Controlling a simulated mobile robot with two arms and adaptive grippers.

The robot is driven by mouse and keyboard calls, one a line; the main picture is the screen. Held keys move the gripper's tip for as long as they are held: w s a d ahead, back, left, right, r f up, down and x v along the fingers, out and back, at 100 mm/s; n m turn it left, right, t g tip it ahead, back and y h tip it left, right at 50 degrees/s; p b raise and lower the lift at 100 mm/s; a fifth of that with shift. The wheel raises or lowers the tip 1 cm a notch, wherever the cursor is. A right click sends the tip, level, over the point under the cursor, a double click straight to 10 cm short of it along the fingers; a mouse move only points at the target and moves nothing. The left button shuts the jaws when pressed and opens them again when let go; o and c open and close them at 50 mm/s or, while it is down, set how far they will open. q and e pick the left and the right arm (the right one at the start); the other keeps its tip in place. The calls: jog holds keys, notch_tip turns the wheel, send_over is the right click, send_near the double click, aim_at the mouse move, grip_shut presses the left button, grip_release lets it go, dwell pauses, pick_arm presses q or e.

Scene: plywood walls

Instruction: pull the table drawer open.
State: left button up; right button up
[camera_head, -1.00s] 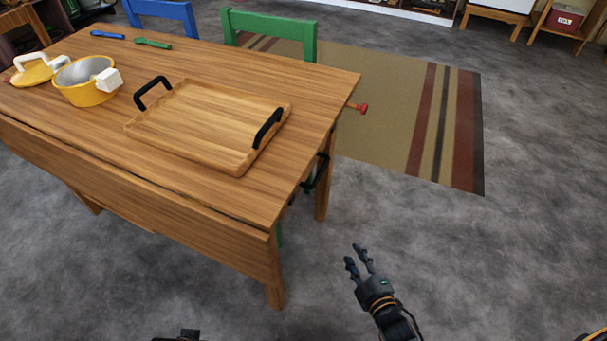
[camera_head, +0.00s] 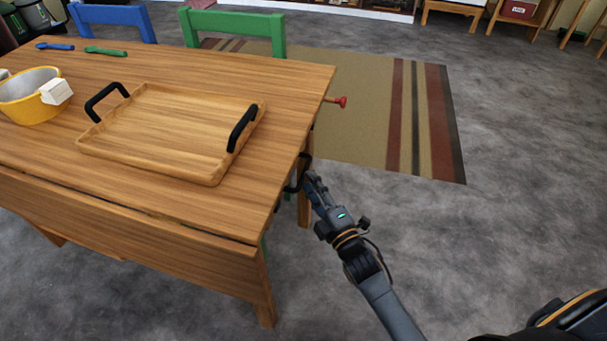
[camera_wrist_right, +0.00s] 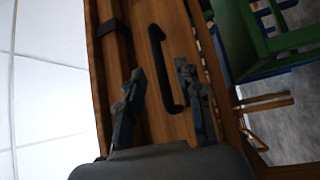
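The wooden table (camera_head: 185,225) fills the left of the head view. At its right end a black drawer handle (camera_head: 297,172) sticks out. In the right wrist view the black bar handle (camera_wrist_right: 158,48) is fixed to a wooden drawer front (camera_wrist_right: 143,15). My right gripper (camera_head: 314,180) is close to the handle. In the wrist view my right gripper (camera_wrist_right: 160,74) is open, with its fingers apart on either side of the handle's line. I cannot tell whether they touch it. The drawer front is mostly hidden in the head view. My left gripper is out of view.
A wooden tray (camera_head: 160,135) with black handles and a yellow pot (camera_head: 25,105) stand on the table. A red knob (camera_head: 341,102) sticks out farther back. Green (camera_head: 235,25) and blue (camera_head: 110,15) chairs stand behind.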

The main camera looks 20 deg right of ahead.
aim_at(304, 171)
jog(key=shift+x, duration=2.25)
jog(key=shift+c, duration=0.2)
grip_shut()
